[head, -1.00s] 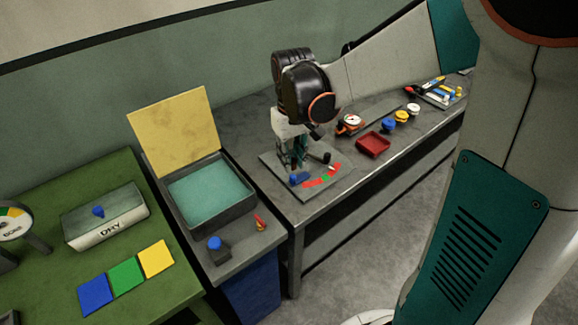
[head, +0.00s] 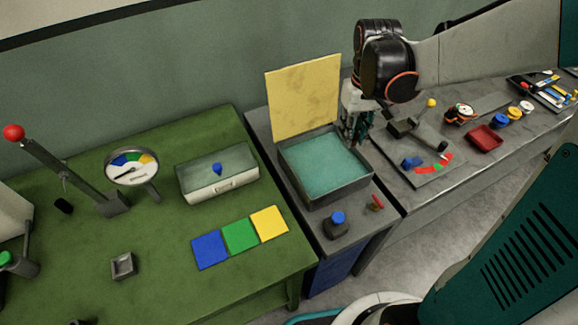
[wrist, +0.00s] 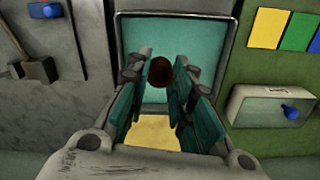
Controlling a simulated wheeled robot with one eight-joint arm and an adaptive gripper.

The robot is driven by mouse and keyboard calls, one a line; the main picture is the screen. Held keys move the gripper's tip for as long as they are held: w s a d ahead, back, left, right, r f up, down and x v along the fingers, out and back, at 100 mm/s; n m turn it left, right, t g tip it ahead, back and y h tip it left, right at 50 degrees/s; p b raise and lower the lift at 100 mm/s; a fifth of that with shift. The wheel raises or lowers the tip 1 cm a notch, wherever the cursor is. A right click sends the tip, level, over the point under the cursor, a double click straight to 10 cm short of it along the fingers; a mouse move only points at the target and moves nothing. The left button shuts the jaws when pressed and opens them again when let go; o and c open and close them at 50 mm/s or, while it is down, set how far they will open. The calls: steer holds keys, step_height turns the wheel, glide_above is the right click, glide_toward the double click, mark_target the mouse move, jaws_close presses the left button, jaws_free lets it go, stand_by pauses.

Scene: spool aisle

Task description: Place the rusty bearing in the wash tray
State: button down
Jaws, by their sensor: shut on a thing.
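The rusty bearing (wrist: 159,72) is a dark brown round piece between the fingertips of my gripper (wrist: 160,85) in the wrist view. My gripper is shut on it. In the head view my gripper (head: 354,135) is at the back right corner of the wash tray, and the bearing cannot be made out there. The wash tray (head: 325,200) is a dark open box with a teal inside and a raised yellow lid (head: 303,103) behind it. In the wrist view the tray (wrist: 230,40) lies beneath the bearing, which is seen against its teal inside.
Left of the tray is a green table with a grey box (head: 217,182), a dial (head: 132,166) and coloured squares (head: 239,235). A blue-topped bottle (head: 336,226) stands before the tray. A lever fixture (head: 410,165) and a red dish (head: 485,139) are to the right.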

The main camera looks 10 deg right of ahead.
mark_target(341, 182)
step_height(341, 182, down, 18)
steer(key=b, duration=0.6)
steer(key=shift+d, duration=0.1)
steer(key=shift+f, duration=0.15)
steer(key=c, duration=1.4)
jaws_free()
steer(key=s+r+t+p, duration=0.1)
steer(key=r, duration=0.5)
steer(key=s+a+r+p, duration=0.1)
steer(key=s+r+p, duration=0.1)
steer(key=r, duration=0.5)
steer(key=s+r+t+p, duration=0.1)
steer(key=r, duration=0.6)
steer(key=shift+s+a+r+m+t, duration=0.2)
steer(key=shift+s+a+m+t, duration=0.1)
steer(key=shift+a, duration=0.1)
steer(key=shift+s+a+r+m+t, duration=0.15)
steer(key=shift+s+a+r+t, duration=0.2)
steer(key=shift+s+r+t, duration=0.8)
steer(key=shift+s+a+r+m+t, duration=0.1)
steer(key=shift+s+a+r+t, duration=0.25)
steer(key=shift+s+r, duration=0.85)
steer(key=shift+s+a+r+m+t, duration=0.25)
steer(key=shift+s+r+t, duration=0.45)
steer(key=shift+s, duration=1.1)
